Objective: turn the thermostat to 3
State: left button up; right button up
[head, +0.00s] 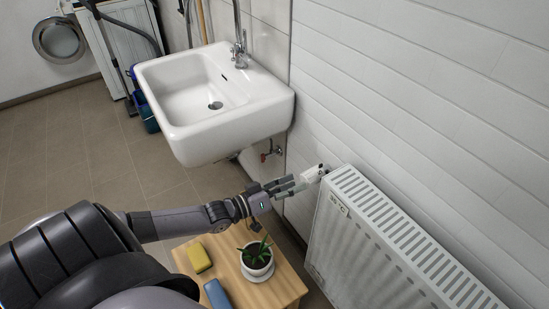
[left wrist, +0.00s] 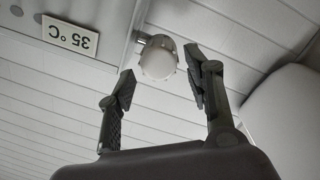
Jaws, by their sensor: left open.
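The thermostat is a white ribbed knob (left wrist: 158,58) on a metal valve at the radiator's corner in the left wrist view. In the head view the thermostat (head: 313,174) shows at the radiator's left end, just past my fingertips. My left gripper (head: 288,186) reaches it from the left. In the left wrist view my left gripper (left wrist: 160,85) is open, one finger on either side of the knob's near end, with no clear contact. The number marks on the knob cannot be read. My right gripper is not in view.
The white radiator (head: 395,250) stands along the wall, with a "35 °C" tag (left wrist: 70,35). A white sink (head: 215,100) is behind my left arm. Below the arm, a wooden stool (head: 287,282) holds a potted plant (head: 257,262), a yellow sponge (head: 199,257) and a blue item (head: 217,294).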

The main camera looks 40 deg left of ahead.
pick_arm(q)
jog(key=v, duration=0.6)
jog(key=shift+s, duration=0.2)
jog(key=shift+a, duration=0.1)
